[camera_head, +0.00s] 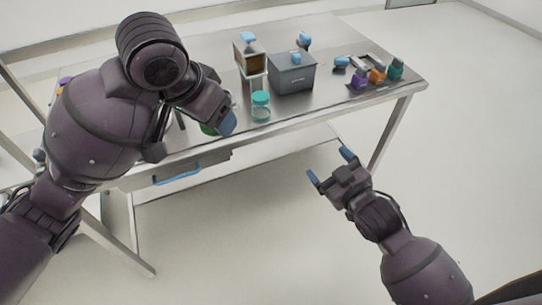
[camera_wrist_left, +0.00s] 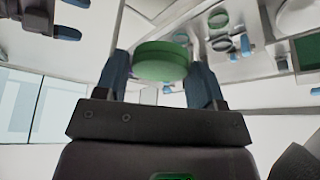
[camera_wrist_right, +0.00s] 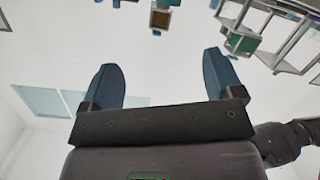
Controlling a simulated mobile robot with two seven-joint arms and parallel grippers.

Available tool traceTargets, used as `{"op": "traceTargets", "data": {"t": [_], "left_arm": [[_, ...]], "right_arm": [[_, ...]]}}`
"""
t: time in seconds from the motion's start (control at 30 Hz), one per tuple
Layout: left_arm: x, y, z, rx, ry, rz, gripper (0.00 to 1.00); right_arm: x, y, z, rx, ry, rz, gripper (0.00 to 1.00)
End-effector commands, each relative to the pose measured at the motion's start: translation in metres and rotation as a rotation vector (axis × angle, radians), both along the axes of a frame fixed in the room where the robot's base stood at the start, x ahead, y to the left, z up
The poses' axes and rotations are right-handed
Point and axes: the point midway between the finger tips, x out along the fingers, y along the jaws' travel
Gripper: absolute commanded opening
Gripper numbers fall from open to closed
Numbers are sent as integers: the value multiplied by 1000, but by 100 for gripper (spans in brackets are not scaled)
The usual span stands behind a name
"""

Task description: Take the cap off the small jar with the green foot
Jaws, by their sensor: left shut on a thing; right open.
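My left gripper (camera_wrist_left: 160,82) is shut on a green round piece (camera_wrist_left: 162,60), which sits between its blue fingers in the left wrist view. In the head view a bit of this green piece (camera_head: 208,129) shows beside the blue fingertip, near the table's front edge. I cannot tell whether it is a jar's cap or its foot; the arm hides the rest. A small clear jar with a teal-green cap (camera_head: 261,98) stands on the table to the right of my left gripper. My right gripper (camera_head: 330,167) is open and empty, in front of the table and apart from it.
The metal table (camera_head: 330,102) has a grey box (camera_head: 292,78) behind the jar and a brown-fronted container (camera_head: 250,58) at its left. Purple, orange and green items (camera_head: 377,75) stand at the right end. A blue drawer handle (camera_head: 177,174) is below the front edge.

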Motion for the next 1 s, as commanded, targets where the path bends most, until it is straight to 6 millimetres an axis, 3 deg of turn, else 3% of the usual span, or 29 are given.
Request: {"op": "traceTargets", "data": {"t": [0.03, 0.2, 0.4, 0.7, 1.0], "left_arm": [[0, 0, 0, 0, 0, 0, 34], [0, 0, 0, 0, 0, 0, 34], [0, 0, 0, 0, 0, 0, 34], [0, 0, 0, 0, 0, 0, 34], [0, 0, 0, 0, 0, 0, 34]], "right_arm": [[6, 14, 19, -58, -58, 55, 86], [8, 59, 70, -319, -267, 222, 86], [-8, 99, 112, -688, -544, 373, 86], [-41, 129, 139, -1180, -906, 480, 86], [-73, 141, 144, -1616, -1205, 499, 86]]}}
